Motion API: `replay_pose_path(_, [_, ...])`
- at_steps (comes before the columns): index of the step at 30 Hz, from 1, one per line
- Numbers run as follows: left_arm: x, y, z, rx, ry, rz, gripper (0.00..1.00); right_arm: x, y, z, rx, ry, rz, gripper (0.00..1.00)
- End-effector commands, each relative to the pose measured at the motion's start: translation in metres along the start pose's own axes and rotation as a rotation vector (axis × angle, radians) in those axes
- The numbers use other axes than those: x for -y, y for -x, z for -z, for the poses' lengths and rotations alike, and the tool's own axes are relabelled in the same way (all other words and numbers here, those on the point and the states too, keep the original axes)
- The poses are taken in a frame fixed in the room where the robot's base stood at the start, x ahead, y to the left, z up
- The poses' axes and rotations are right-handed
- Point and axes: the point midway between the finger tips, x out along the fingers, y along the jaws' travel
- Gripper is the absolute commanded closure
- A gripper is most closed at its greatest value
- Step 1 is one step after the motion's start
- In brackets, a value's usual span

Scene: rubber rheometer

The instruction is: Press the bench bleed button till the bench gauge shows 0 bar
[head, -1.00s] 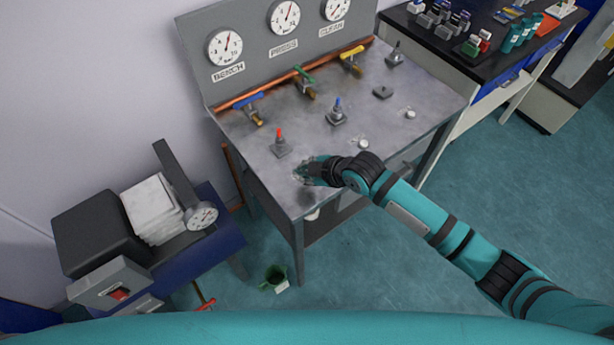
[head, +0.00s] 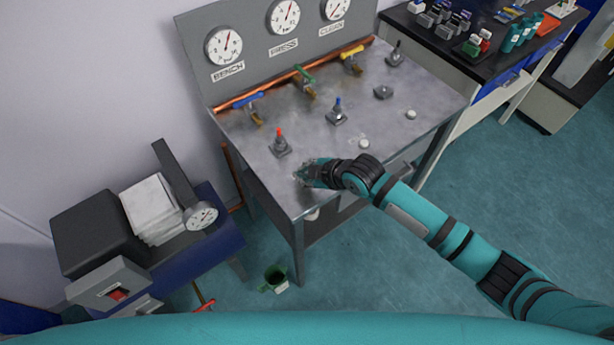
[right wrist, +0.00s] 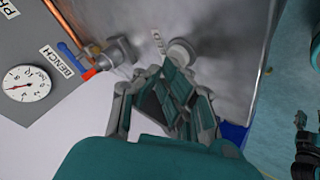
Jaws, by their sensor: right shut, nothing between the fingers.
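The bench gauge (head: 224,46), a white dial above the BENCH label, is on the grey back panel. Its needle points up and slightly right; I cannot read the exact value. It also shows in the right wrist view (right wrist: 27,84). My right gripper (head: 302,178) is shut and empty, low over the front left of the bench top. In the right wrist view its fingers (right wrist: 178,76) point at a pale round button (right wrist: 181,53) beside a small label, which looks like the bench bleed button. I cannot tell whether they touch. The gripper hides this button in the head view. My left gripper is out of view.
A red-tipped lever (head: 280,146) stands just behind the gripper. A blue-handled valve (head: 248,104) sits on the copper pipe. Two other white buttons (head: 364,144) (head: 410,114) lie to the right.

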Motion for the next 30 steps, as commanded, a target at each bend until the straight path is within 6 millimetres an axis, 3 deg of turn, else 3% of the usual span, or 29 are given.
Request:
replay_pose_path(20, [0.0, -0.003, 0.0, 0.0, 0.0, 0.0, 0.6, 0.003, -0.004, -0.003, 0.002, 0.0, 0.001, 1.0])
replay_pose_path(30, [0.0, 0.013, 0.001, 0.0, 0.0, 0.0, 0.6, -0.006, 0.008, 0.005, 0.002, 0.0, 0.001, 1.0])
